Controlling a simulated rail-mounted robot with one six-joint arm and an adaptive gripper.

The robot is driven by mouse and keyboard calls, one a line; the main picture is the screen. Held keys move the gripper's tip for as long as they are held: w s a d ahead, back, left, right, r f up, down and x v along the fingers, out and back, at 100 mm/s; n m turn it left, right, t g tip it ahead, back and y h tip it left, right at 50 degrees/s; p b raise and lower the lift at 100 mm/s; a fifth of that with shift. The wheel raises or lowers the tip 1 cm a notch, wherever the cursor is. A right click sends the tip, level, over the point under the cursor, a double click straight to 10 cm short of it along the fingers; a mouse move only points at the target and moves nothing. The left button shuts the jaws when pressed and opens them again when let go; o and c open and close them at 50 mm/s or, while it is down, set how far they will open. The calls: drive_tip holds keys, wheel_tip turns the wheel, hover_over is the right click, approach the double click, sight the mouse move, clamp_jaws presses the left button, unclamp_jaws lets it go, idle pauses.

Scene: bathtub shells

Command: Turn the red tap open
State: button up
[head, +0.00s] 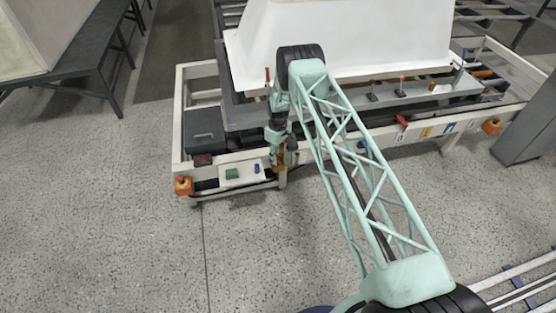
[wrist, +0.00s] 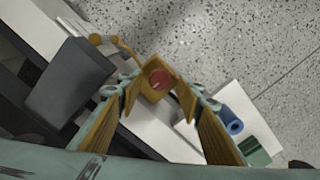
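In the wrist view a round red cap (wrist: 160,78) sits on a brass-coloured body (wrist: 153,92), seen between my fingers; I take it for the red tap. My gripper (wrist: 160,88) is open, with one brown-padded finger on each side of the red cap. I cannot tell whether either pad touches it. In the head view my gripper (head: 279,158) points down at the front rail, right of a small white tray (head: 232,183). A small brass-coloured part shows there, and the red cap is hidden.
The tray holds a green block (head: 232,174) and a blue cylinder (head: 256,168). A dark grey block (wrist: 68,88) stands close to the gripper. A white tub shell (head: 345,38) stands behind. The front floor is clear.

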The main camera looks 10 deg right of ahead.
drive_tip(key=shift+f, duration=0.55)
drive_tip(key=shift+c, duration=0.2)
drive_tip(key=c, duration=0.8)
drive_tip(key=shift+c, duration=0.2)
